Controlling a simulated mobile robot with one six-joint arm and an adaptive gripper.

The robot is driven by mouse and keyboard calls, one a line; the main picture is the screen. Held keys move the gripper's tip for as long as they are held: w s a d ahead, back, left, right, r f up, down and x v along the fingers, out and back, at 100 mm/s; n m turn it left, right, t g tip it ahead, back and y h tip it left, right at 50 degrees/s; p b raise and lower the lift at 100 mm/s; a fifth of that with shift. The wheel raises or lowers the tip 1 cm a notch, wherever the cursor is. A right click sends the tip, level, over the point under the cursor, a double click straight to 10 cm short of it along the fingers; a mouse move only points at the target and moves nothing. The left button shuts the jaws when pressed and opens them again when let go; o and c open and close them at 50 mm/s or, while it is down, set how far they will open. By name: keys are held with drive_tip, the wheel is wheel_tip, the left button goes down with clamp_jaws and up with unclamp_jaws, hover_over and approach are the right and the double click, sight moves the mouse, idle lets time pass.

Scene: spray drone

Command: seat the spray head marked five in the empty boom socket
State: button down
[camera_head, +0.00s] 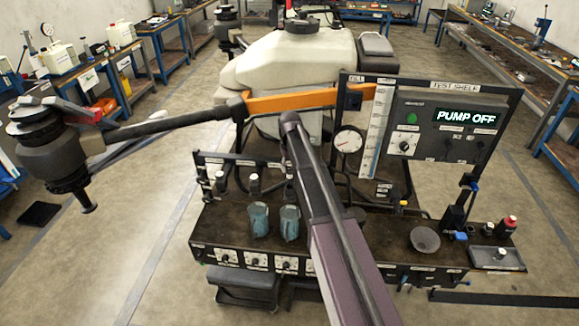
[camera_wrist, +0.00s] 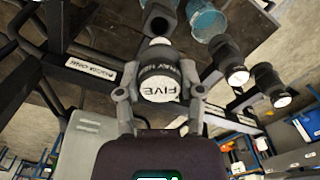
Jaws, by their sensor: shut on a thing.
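In the wrist view the spray head marked five (camera_wrist: 160,77) is a dark round cap with a pale label reading FIVE, upside down. My gripper (camera_wrist: 160,94) has one finger on each side of it and is shut on it. I cannot tell whether the head is seated in something or held free. Two more dark round fittings with pale ends, one (camera_wrist: 238,73) and another (camera_wrist: 272,86), stand to its right. In the head view my arm hides the gripper and the held head. I cannot make out the empty boom socket.
Two teal cups (camera_head: 259,219) stand on the dark bench (camera_head: 215,235). A rack of small fittings (camera_head: 220,183) is at its left. A gauge (camera_head: 348,139) and the PUMP OFF panel (camera_head: 467,116) rise at right. The drone's rotor arm (camera_head: 170,125) reaches left behind the bench.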

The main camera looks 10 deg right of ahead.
sight(290, 177)
drive_tip(key=shift+f+b, duration=1.6)
drive_tip(key=shift+f, duration=0.35)
drive_tip(key=shift+d+f+b, duration=0.1)
drive_tip(key=shift+f+b, duration=1.95)
drive_tip(key=shift+b, duration=0.05)
idle(0.8)
drive_tip(key=shift+c, duration=0.8)
unclamp_jaws()
drive_tip(key=shift+r, duration=0.15)
wheel_tip(290, 177, up, 10)
drive_tip(key=p, duration=1)
drive_tip(key=shift+f, duration=0.2)
